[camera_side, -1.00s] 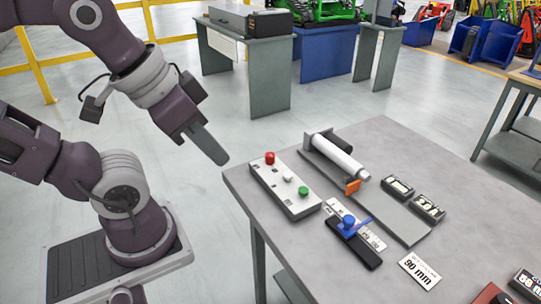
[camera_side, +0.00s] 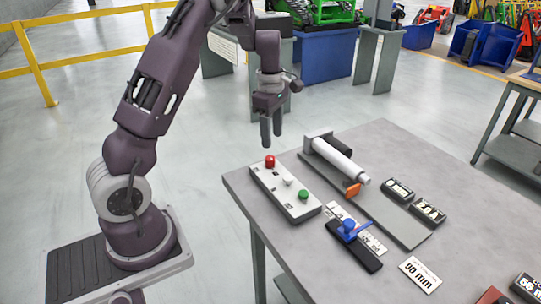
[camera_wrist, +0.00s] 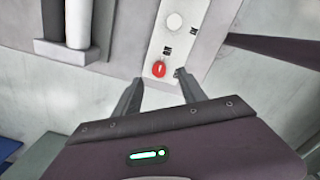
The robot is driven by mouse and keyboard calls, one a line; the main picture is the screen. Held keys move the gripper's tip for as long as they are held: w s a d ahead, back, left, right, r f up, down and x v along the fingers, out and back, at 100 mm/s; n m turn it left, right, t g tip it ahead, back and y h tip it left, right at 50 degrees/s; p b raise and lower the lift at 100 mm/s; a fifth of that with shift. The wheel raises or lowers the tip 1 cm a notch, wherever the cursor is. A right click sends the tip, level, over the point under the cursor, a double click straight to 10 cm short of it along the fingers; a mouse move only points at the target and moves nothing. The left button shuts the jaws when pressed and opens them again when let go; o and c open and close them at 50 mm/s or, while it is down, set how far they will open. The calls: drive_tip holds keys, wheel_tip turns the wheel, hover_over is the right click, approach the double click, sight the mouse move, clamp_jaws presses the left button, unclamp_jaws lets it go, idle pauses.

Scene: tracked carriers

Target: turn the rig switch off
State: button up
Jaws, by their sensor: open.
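The control box (camera_side: 284,192) lies near the table's left edge, a pale-topped strip with a red button (camera_side: 270,161), a white button (camera_side: 288,181) and a green button (camera_side: 303,195). My gripper (camera_side: 271,143) points down above the red-button end of the box, open and empty, apart from the button. In the wrist view, the red button (camera_wrist: 159,69) shows between the fingertips of my gripper (camera_wrist: 159,79). The white button (camera_wrist: 174,22) shows farther up; the green one is out of that view. Small labels beside the buttons are unreadable.
A white cylinder (camera_side: 338,158) on a grey plate, with an orange piece (camera_side: 352,190), lies right of the box. A blue-handled device (camera_side: 348,228), dark blocks (camera_side: 398,190) and a "90 mm" card (camera_side: 419,274) lie nearby. The table's left edge (camera_side: 236,196) is close to the box.

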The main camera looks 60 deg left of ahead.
sight(271, 158)
drive_tip(key=shift+n, duration=0.4)
drive_tip(key=f, duration=0.5)
drive_tip(key=a+f, duration=0.1)
drive_tip(key=f, duration=0.2)
drive_tip(key=shift+f, duration=0.15)
clamp_jaws()
